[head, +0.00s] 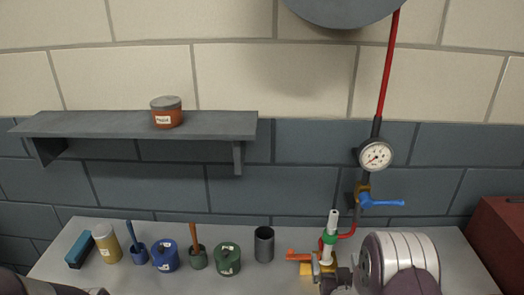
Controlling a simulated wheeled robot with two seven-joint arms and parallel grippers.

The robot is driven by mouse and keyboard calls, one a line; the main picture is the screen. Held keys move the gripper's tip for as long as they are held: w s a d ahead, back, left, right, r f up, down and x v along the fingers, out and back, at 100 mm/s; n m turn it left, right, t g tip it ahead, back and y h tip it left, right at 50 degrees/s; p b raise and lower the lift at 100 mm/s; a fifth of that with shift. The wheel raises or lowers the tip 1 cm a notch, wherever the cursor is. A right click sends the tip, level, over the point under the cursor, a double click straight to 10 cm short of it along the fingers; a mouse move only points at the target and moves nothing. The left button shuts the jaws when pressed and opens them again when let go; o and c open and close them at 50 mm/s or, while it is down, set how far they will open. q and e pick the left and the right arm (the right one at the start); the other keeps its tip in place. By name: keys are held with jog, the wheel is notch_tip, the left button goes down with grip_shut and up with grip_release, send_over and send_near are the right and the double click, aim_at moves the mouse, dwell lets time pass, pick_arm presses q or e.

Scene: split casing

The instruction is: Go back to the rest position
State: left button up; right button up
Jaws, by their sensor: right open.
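My right gripper (338,280) shows at the bottom edge of the head view, right of the middle, small and dark. It is open, and I see nothing held in it. It appears just in front of the upright white-and-green fitting and left of the pale ribbed cylinder; whether it touches either I cannot tell. A rounded dark part of my right arm covers the lower front of the cylinder.
The bench (300,236) carries a blue block (80,250), several jars and cups, the white-and-green fitting (329,240) and the ribbed cylinder (405,250). A gauge (375,155) and blue-handled valve (380,201) stand above. A shelf (90,124) holds an orange tin (166,118). A red box (498,235) stands right.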

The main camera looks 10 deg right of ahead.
jog(key=s+f+g, duration=0.1)
jog(key=f, duration=0.1)
jog(key=s+f+g, duration=0.1)
jog(key=f+g, duration=0.1)
jog(key=s+f+g, duration=0.1)
jog(key=f, duration=0.1)
jog(key=shift+s+a+f+g+y, duration=0.15)
jog(key=shift+a+f+g+y, duration=0.15)
jog(key=shift+a+f+y, duration=0.1)
jog(key=s+g, duration=0.1)
jog(key=s+a+f+g, duration=0.1)
jog(key=s+g+y, duration=0.1)
jog(key=shift+s+a+f+g, duration=0.2)
jog(key=shift+a+f+g, duration=0.05)
jog(key=shift+g, duration=0.15)
jog(key=s+g, duration=0.1)
jog(key=s+a+r+g, duration=0.1)
jog(key=s+a+g+y, duration=0.1)
jog(key=s, duration=0.1)
jog(key=shift+a+r+n, duration=0.1)
jog(key=shift+r+n, duration=0.05)
jog(key=shift+n, duration=0.15)
jog(key=s+a+r+n+g, duration=0.2)
jog(key=s+a+r, duration=0.3)
jog(key=r, duration=0.5)
jog(key=shift+s+a+r+g+y, duration=0.2)
jog(key=shift+a+g+y, duration=0.2)
jog(key=shift+a, duration=0.35)
